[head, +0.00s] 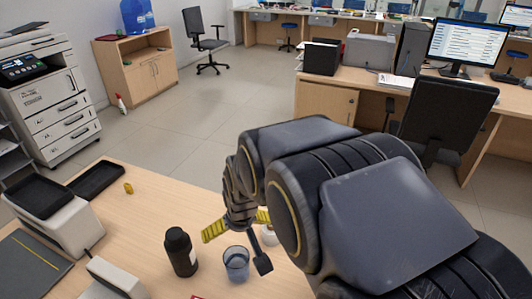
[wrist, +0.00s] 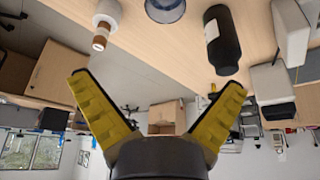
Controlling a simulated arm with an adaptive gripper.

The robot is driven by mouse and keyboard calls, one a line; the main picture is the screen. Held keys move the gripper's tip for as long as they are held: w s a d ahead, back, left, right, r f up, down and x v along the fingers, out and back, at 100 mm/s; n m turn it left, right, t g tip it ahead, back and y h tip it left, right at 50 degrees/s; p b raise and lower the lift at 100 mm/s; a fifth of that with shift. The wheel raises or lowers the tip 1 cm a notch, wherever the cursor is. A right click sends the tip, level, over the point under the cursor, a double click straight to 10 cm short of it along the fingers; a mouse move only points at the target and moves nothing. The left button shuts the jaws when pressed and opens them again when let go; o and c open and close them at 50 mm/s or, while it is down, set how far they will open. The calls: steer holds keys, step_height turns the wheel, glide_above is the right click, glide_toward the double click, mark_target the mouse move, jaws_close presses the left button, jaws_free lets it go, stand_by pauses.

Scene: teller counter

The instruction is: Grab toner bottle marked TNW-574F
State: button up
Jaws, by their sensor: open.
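A black bottle (head: 180,252) with a dark cap stands upright on the near wooden counter, left of my gripper (head: 234,240). In the wrist view the black bottle (wrist: 222,42) shows part of a white label; no marking is readable. A white bottle with a brown band (wrist: 104,22) is on the other side; in the head view its white part (head: 269,237) is mostly hidden behind my arm. My gripper (wrist: 160,85) has its yellow fingers spread wide with nothing between them, apart from both bottles.
A clear bluish cup (head: 236,264) stands between the two bottles, close to the black one; it also shows in the wrist view (wrist: 165,8). A small yellow object (head: 128,188), black trays (head: 97,181) and a white machine (head: 62,230) are on the counter's left.

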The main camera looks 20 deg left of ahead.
mark_target(175, 239)
steer(key=s+a+f+n, duration=0.1)
steer(key=a+f, duration=0.1)
steer(key=a, duration=0.2)
steer(key=s+a+f+n+y, duration=0.1)
steer(key=a, duration=0.4)
steer(key=s+a+f+y, duration=0.1)
steer(key=s+a+f, duration=0.1)
steer(key=a, duration=0.3)
steer(key=shift+a+f+n, duration=0.15)
steer(key=shift+f+n, duration=0.15)
steer(key=shift+n, duration=0.1)
steer(key=shift+x, duration=1.35)
steer(key=x, duration=0.4)
steer(key=shift+d+f, duration=0.2)
steer(key=shift+d, duration=0.05)
steer(key=shift+w+a+f, duration=0.15)
steer(key=shift+a+f, duration=0.05)
steer(key=c, duration=1.1)
